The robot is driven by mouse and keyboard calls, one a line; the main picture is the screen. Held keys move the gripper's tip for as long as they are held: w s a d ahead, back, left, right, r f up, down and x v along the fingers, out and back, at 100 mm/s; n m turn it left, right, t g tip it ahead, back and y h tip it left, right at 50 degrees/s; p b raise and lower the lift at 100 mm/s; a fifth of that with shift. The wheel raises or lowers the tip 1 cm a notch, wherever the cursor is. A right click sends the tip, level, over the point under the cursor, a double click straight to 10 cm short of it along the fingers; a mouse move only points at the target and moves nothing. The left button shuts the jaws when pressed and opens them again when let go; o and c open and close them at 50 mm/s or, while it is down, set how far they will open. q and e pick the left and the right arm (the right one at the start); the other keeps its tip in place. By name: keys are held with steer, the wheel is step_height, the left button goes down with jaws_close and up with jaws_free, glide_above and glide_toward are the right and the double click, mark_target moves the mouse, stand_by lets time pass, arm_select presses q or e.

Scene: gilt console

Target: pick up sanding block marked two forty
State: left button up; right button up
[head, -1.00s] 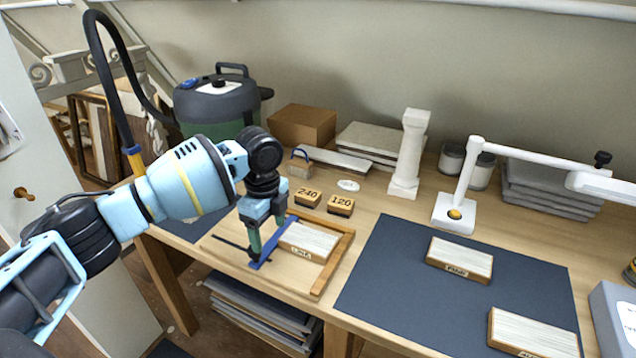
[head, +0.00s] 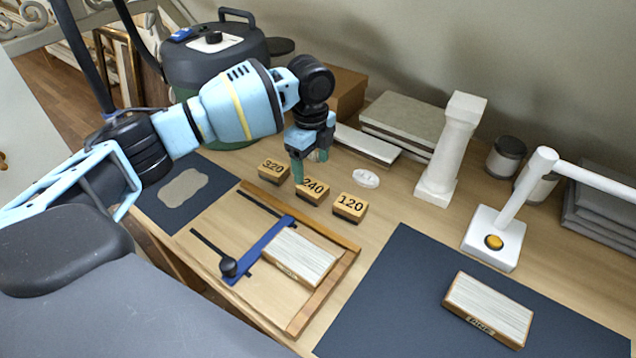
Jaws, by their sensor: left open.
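The sanding block marked 240 (head: 312,190) sits on the wooden bench between two similar blocks. The block marked 320 (head: 273,171) is to its left and the block marked 120 (head: 350,206) is to its right. My left gripper (head: 309,168) is open and points down just behind and above the 240 block. Its near finger overlaps the block's back left edge in the picture, and I cannot tell if they touch. The far finger is partly hidden. My right gripper is not in view.
A wooden clamping frame (head: 345,262) with a blue bar lies in front of the blocks. A small white oval dish (head: 366,178) is behind the 120 block. A white column (head: 449,150) and a white lamp base (head: 492,238) stand to the right.

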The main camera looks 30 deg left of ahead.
mark_target(312, 186)
arm_select(q)
steer(key=shift+s+f, duration=0.2)
steer(key=shift+f, duration=1.1)
steer(key=shift+w+f, duration=0.1)
steer(key=shift+f, duration=0.1)
step_height(312, 186, down, 5)
steer(key=shift+w+r, duration=0.1)
steer(key=shift+w, duration=0.05)
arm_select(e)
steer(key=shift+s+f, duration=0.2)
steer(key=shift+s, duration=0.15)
arm_select(q)
steer(key=c, duration=0.9)
steer(key=shift+c, duration=0.9)
step_height(312, 186, up, 10)
steer(key=shift+r, duration=0.1)
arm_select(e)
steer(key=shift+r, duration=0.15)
